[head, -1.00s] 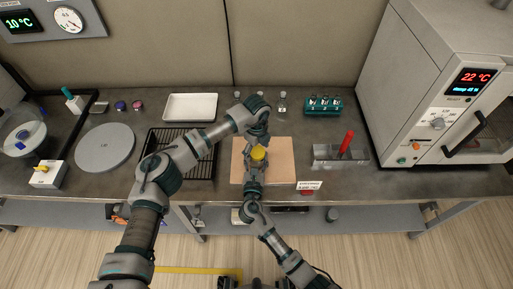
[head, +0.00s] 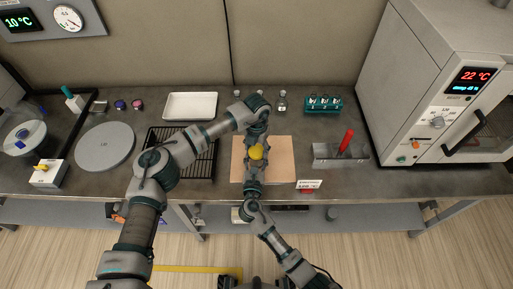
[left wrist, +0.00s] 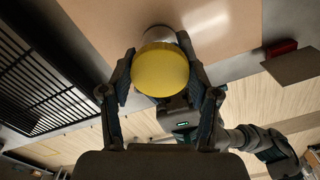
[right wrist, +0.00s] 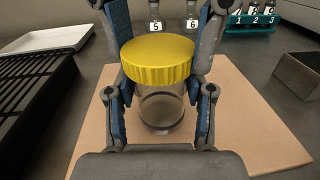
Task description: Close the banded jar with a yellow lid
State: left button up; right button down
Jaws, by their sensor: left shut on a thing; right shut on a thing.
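The yellow lid (head: 256,152) is over the wooden board in the head view. In the right wrist view the lid (right wrist: 158,60) sits right over the mouth of the clear banded jar (right wrist: 161,108), which has a dark band low on its wall. I cannot tell whether the lid is seated. My left gripper (left wrist: 160,72) is shut on the lid, a finger on each side. My right gripper (right wrist: 160,105) is shut on the jar body below, a finger on each side. The jar is upright, mostly hidden by the lid in the left wrist view.
The wooden board (head: 281,164) lies under both grippers. A black rack (head: 199,165) is to its left, and a metal bin (head: 325,155) with a red handle to its right. Small numbered bottles (right wrist: 154,19) and a teal vial rack (head: 323,105) stand behind.

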pick_arm(q)
jog(key=m, duration=1.4)
jog(key=shift+a, duration=0.1)
jog(key=o, duration=1.3)
jog(key=shift+w+f, duration=0.1)
jog(key=shift+r, duration=2.35)
jog(key=shift+c, duration=0.5)
